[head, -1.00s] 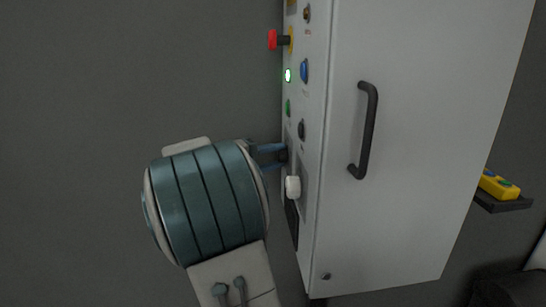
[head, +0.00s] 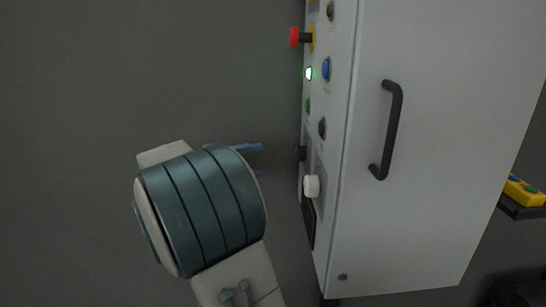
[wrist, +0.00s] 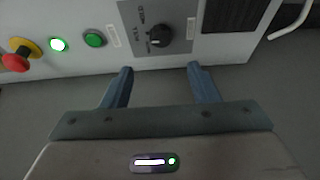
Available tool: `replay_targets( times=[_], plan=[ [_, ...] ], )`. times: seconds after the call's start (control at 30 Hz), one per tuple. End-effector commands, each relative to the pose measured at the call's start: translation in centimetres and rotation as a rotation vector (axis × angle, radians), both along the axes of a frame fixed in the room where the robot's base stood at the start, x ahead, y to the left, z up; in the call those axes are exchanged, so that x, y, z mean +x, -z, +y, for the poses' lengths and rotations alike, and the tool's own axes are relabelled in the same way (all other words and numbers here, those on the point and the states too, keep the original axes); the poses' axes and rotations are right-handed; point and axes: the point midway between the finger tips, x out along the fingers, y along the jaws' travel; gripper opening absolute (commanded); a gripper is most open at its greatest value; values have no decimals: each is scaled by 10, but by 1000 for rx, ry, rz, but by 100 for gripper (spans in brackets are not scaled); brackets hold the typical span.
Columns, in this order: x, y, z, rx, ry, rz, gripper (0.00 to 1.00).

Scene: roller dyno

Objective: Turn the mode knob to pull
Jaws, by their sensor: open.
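The mode knob appears to be the small black knob on a dark grey plate of the cabinet's control face. It shows in the wrist view (wrist: 159,36) and, edge-on, in the head view (head: 301,153). In the head view my gripper (head: 260,160) is left of the cabinet, with a clear gap to the knob.
The light grey cabinet (head: 425,220) has a black door handle (head: 394,130). Near the knob are a white knob (head: 312,186), a green button (wrist: 95,39), a lit green lamp (wrist: 58,45) and a red emergency button (wrist: 16,62). Space left of the cabinet is clear.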

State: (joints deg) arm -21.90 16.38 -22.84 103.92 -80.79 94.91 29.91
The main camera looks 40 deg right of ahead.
Motion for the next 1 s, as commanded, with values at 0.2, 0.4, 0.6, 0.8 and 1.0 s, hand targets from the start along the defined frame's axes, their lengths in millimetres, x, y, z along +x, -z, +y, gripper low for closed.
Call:
replay_targets(
  times=[0.2,0.4,0.6,0.8,1.0],
  plan=[
    [5,-1,25,0,-2,-1,54],
    [5,0,28,0,-1,-1,54],
    [5,0,28,1,-1,-1,54],
    [4,0,28,6,-1,-1,54],
    [-26,11,17,215,4,26,54]
  ],
)
